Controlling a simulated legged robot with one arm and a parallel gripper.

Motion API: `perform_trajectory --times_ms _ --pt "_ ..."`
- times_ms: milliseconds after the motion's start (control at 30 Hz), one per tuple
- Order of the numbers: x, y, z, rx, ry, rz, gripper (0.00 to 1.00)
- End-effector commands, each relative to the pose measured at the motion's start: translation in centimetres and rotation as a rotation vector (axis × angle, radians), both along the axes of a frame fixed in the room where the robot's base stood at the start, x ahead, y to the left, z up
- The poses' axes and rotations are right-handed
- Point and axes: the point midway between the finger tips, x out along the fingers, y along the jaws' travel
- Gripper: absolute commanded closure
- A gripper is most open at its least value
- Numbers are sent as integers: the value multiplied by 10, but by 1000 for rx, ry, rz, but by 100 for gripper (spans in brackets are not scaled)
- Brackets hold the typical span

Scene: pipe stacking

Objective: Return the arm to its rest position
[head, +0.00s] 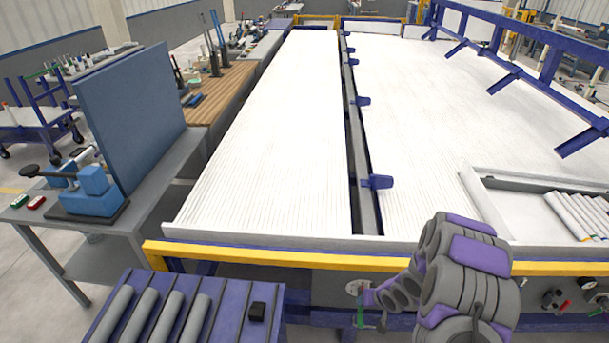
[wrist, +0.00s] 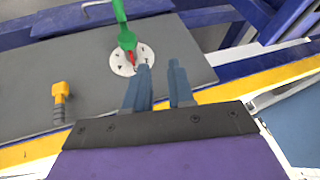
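My gripper (wrist: 160,66) shows in the wrist view with its two blue-grey fingers apart and nothing between them. It is open. In the head view my arm is at the lower right, bent in front of the machine's front panel, and the fingers are hard to make out there. In the wrist view a white round dial (wrist: 119,64) with a green handle (wrist: 124,30) and a red pointer lies just beyond the left fingertip. I cannot tell whether the finger touches it. The dial also shows small in the head view (head: 354,287).
A yellow rail (head: 250,257) edges the long white ribbed bed (head: 275,130). A purple rack (head: 236,308) with several grey pipes stands at lower left. A tray (head: 525,200) of pipes lies at right. A yellow knob (wrist: 60,100) sits on the panel. A workbench stands left.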

Motion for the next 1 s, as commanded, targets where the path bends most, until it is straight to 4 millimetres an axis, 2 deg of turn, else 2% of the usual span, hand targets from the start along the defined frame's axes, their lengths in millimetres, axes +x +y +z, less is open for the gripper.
perform_trajectory --times_ms 33,267,467,767,1000 --pt "3 -6 17 -41 0 -3 77" --pt "-5 -28 81 -201 46 -33 77" --pt "-26 -39 139 -309 96 -66 77" --pt "-84 -41 218 -409 202 -111 77" --pt "-148 -30 271 -434 302 -135 77"
